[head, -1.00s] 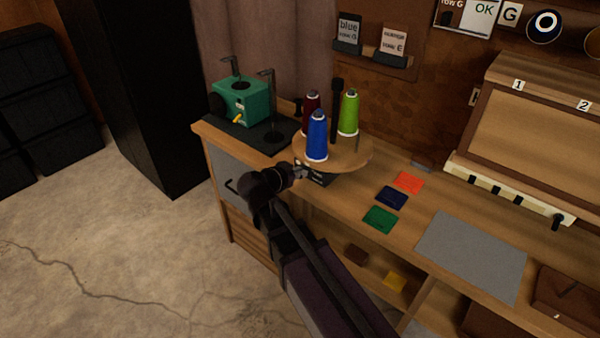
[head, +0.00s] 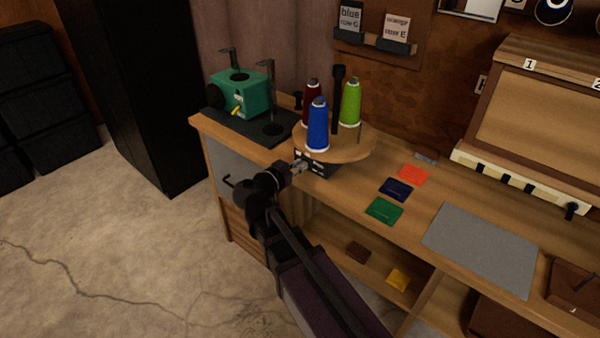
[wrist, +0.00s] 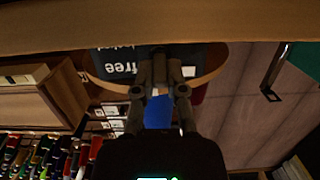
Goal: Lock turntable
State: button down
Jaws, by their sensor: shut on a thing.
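The turntable (head: 350,152) is a round wooden disc on a dark base (head: 322,168) near the bench's front edge. It carries a blue cone (head: 318,128), a dark red cone (head: 310,100) and a green cone (head: 351,105), all upright. My gripper (head: 302,165) is at the front of the base, below the disc. In the wrist view my gripper (wrist: 160,88) is shut on a small pale piece at the base, mostly hidden by the fingers.
A teal machine (head: 240,93) on a dark mat stands left of the turntable. Orange (head: 413,175), navy (head: 396,189) and green (head: 384,210) cards and a grey mat (head: 482,248) lie to the right. Open shelving is below the bench. The concrete floor at left is clear.

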jog(key=f+t+h+b, duration=0.1)
jog(key=b, duration=0.2)
jog(key=f+t+h+b, duration=0.1)
jog(key=t+b, duration=0.1)
jog(key=b, duration=0.1)
jog(key=shift+s+b, duration=0.1)
jog(key=shift+b, duration=0.25)
jog(key=t+h+b, duration=0.1)
jog(key=b, duration=0.2)
jog(key=shift+r+t+h, duration=0.1)
jog(key=shift+t+h, duration=0.2)
jog(key=c, duration=0.7)
grip_release()
jog(key=shift+d+r, duration=0.1)
jog(key=shift+r, duration=0.05)
